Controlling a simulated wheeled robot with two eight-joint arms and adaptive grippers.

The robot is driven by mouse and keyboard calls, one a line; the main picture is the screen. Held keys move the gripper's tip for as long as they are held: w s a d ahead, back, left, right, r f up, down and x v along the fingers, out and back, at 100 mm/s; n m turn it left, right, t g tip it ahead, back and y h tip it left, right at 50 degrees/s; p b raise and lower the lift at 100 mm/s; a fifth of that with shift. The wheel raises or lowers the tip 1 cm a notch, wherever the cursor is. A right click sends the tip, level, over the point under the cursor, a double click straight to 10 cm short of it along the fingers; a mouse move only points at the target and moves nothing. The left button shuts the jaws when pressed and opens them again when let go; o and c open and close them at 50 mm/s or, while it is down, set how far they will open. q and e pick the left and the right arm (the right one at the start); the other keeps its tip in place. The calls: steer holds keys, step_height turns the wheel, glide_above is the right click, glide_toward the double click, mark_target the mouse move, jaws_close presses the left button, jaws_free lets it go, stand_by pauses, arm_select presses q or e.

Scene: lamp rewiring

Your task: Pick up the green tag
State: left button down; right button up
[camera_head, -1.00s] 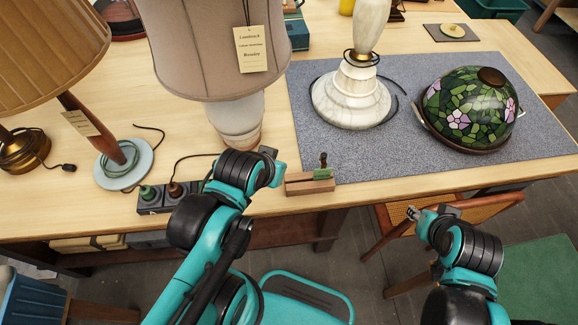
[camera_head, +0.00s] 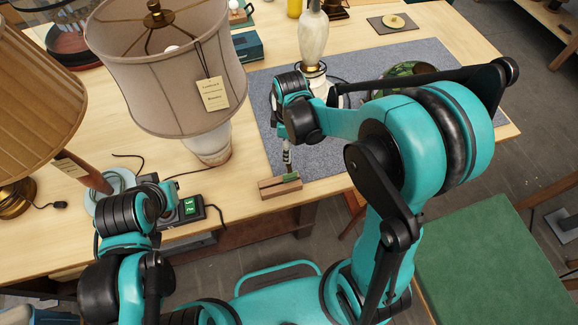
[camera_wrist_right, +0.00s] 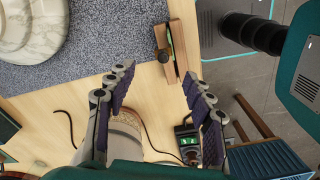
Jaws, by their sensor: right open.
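The green tag (camera_head: 291,177) sits in a small wooden block (camera_head: 268,190) near the table's front edge. In the right wrist view, a thin strip of the green tag (camera_wrist_right: 170,41) shows along the wooden block (camera_wrist_right: 186,42), beside a dark upright piece (camera_wrist_right: 162,56). My right gripper (camera_head: 287,158) points down just above the tag. In its wrist view, the right gripper (camera_wrist_right: 157,77) has its fingers wide apart with nothing between them, and the block lies beyond the fingertips. My left gripper (camera_head: 165,192) is low over the front left of the table; its fingers are too hidden to judge.
A dark box with green displays (camera_head: 190,206) and a cable stands left of the block. A lamp with a large beige shade (camera_head: 170,90) and hanging paper label is behind it. A marble lamp base (camera_wrist_right: 28,28) stands on the grey mat (camera_wrist_right: 100,45). A green-topped seat (camera_head: 500,260) is at right.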

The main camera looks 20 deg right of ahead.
mark_target(289, 172)
steer(key=shift+w+a+f+n+g, duration=0.15)
steer(key=shift+f+n+g, duration=0.15)
steer(key=shift+f, duration=0.25)
steer(key=f, duration=0.5)
steer(key=f+b, duration=0.1)
steer(key=f, duration=0.1)
steer(key=shift+s+f, duration=0.15)
steer(key=shift+s, duration=0.25)
steer(key=c, duration=0.9)
